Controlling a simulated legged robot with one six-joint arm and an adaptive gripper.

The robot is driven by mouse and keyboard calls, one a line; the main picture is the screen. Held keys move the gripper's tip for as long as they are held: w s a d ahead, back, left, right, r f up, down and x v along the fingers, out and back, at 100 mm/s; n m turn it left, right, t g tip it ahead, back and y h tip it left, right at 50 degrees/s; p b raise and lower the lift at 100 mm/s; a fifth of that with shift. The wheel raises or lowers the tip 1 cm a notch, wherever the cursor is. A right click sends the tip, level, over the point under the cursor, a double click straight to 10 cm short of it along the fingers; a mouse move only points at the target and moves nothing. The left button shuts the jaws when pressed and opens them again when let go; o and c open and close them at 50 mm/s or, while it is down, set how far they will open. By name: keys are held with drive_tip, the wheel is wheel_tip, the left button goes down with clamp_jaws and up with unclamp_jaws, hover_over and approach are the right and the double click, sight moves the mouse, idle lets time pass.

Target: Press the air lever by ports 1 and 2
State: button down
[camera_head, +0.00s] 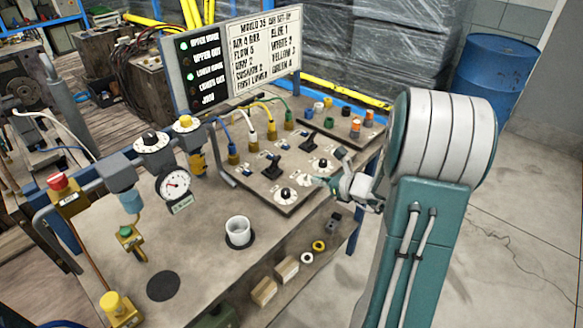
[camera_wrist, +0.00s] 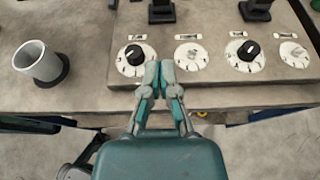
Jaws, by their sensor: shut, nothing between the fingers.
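The control panel (camera_head: 258,192) carries two black levers. The left lever (camera_head: 274,166) stands nearest the blue and white hose plugs; the right lever (camera_head: 306,141) stands further back. Their lower parts show at the top edge in the wrist view, left (camera_wrist: 161,12) and right (camera_wrist: 257,10). The board (camera_head: 264,50) reads blue 1, white 2, yellow 3, green 4. My gripper (camera_head: 327,182) is shut and empty at the panel's front edge. In the wrist view its fingertips (camera_wrist: 160,70) show between the first knobbed dial (camera_wrist: 135,56) and the white dial (camera_wrist: 191,58), in front of the left lever.
A white cup (camera_head: 238,231) stands on the bench left of the panel. A pressure gauge (camera_head: 174,184) and valves stand further left. Hose plugs rise behind the levers. Loose blocks (camera_head: 264,291) and rings lie on the lower front shelf. A blue barrel (camera_head: 494,75) stands at the back right.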

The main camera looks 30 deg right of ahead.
approach(277, 163)
drive_tip(key=f, duration=0.1)
drive_tip(key=w+f, duration=0.1)
drive_tip(key=a+f, duration=0.1)
drive_tip(key=shift+w+f, duration=0.2)
drive_tip(key=shift+w, duration=0.1)
drive_tip(key=w, duration=0.1)
drive_tip(key=w+a, duration=0.1)
drive_tip(key=w+r, duration=0.1)
drive_tip(key=shift+w+a, duration=0.1)
drive_tip(key=shift+a, duration=0.05)
drive_tip(key=shift+w+r, duration=0.2)
drive_tip(key=shift+w, duration=0.25)
